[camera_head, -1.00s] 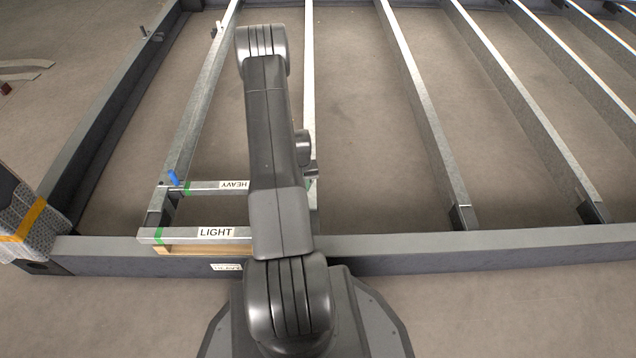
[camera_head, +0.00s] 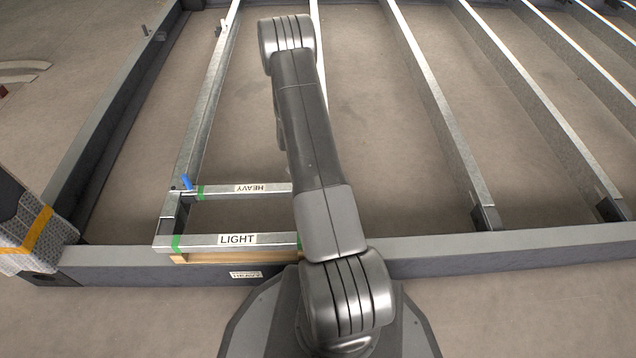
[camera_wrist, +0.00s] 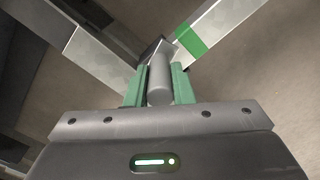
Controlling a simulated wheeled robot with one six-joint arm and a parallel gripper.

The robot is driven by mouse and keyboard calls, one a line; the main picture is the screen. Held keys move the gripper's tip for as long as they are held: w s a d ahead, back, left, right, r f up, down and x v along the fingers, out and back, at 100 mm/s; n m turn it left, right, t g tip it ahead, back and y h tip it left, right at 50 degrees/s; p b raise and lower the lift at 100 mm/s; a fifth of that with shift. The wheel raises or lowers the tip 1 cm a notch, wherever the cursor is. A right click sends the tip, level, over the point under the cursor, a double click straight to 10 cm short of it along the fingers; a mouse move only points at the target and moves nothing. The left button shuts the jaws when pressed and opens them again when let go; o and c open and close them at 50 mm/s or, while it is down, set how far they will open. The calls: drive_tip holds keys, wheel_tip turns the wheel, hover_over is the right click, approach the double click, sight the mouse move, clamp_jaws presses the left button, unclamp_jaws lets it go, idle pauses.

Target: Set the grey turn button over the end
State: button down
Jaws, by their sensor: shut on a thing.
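My gripper (camera_wrist: 158,85) shows in the wrist view with its two green-padded fingers shut on a grey, rounded piece (camera_wrist: 159,78), which looks like the grey turn button. Beyond it, a bare metal bar with a green band (camera_wrist: 191,43) runs to the upper right, and another metal member (camera_wrist: 98,50) lies at upper left. I cannot tell whether the button touches or covers the end. In the head view my arm hides the gripper and the button. The LIGHT bar (camera_head: 205,241) and HEAVY bar (camera_head: 220,190) lie across the frame at left.
A blue piece (camera_head: 187,182) stands at the left end of the HEAVY bar. The dark front beam (camera_head: 480,247) crosses the view. Long metal rails (camera_head: 440,120) run away from it, with open floor between them. An orange-strapped stack (camera_head: 38,238) stands at far left.

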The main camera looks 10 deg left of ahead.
drive_tip(key=shift+w+a+m, duration=0.25)
drive_tip(key=shift+w+m, duration=0.5)
drive_tip(key=shift+m, duration=0.55)
drive_tip(key=c, duration=1.3)
unclamp_jaws()
drive_tip(key=shift+o, duration=0.2)
drive_tip(key=shift+r, duration=0.1)
wheel_tip(320, 180, up, 14)
drive_tip(key=p, duration=0.4)
drive_tip(key=shift+f, duration=0.25)
